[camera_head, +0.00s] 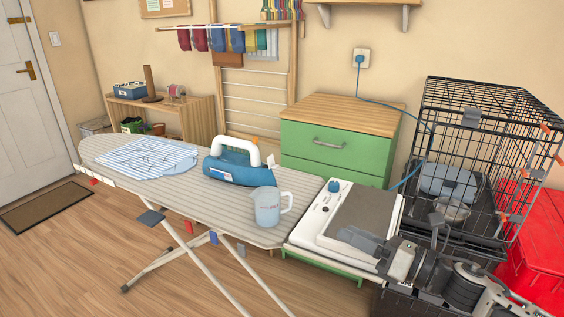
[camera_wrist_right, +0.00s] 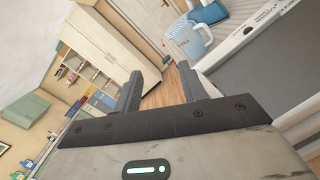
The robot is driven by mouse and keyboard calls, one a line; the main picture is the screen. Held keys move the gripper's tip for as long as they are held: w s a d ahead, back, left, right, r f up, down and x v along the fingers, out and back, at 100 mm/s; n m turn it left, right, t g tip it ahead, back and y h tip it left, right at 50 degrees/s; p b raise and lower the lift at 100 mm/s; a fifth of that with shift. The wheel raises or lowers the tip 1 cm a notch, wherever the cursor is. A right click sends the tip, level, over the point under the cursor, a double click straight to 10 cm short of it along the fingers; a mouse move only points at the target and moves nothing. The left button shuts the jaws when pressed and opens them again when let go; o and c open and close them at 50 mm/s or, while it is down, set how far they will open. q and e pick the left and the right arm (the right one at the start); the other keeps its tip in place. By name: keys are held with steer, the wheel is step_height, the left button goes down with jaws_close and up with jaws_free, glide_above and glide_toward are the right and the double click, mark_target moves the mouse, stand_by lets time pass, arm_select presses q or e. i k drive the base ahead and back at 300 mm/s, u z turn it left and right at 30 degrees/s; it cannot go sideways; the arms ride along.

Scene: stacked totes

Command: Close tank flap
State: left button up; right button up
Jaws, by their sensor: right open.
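A blue and white iron (camera_head: 232,162) lies on the striped ironing board (camera_head: 110,150). A small pale piece, possibly the tank flap (camera_head: 270,160), sticks up at the iron's right end; it is too small to be sure. A light blue measuring jug (camera_head: 267,207) stands in front of the iron and also shows in the right wrist view (camera_wrist_right: 188,40). My right gripper (camera_head: 362,240) is open and empty, over the front of the grey and white panel, right of the jug and apart from it. Its two fingers show in the wrist view (camera_wrist_right: 160,82). My left gripper is not in view.
The white unit with a grey panel (camera_head: 365,215) adjoins the board's right end. A black wire cage (camera_head: 470,120) and a red box (camera_head: 540,250) stand at the right. A green drawer cabinet (camera_head: 330,150) stands behind. A folded striped cloth (camera_head: 150,155) lies on the board's left.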

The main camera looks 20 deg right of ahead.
mark_target(270, 160)
steer(key=z, duration=0.15)
steer(key=i, duration=0.95)
steer(key=u, duration=0.15)
